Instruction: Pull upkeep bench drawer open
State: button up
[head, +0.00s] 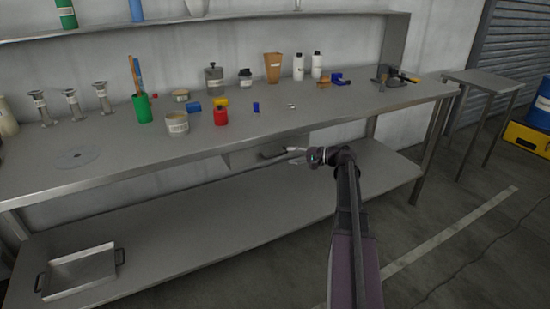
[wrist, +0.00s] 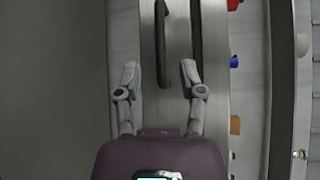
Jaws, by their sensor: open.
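The upkeep bench (head: 250,141) is a long grey metal workbench. Its drawer (head: 240,158) sits under the front edge of the top, and its pale front also shows in the wrist view (wrist: 178,40). A dark bar handle (wrist: 161,45) is on that front. My gripper (head: 296,155) is in front of the drawer, below the bench edge. In the wrist view my gripper (wrist: 160,70) is open, one finger on each side of the handle's near end. I cannot tell whether the fingers touch the handle or the front. The gripper partly hides the drawer in the head view.
A metal tray (head: 80,273) lies on the lower shelf. A small side table (head: 484,79) stands at right. The floor in front is clear.

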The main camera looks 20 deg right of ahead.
aim_at(279, 155)
jog(key=shift+b+x, duration=0.4)
jog(key=shift+x, duration=2.65)
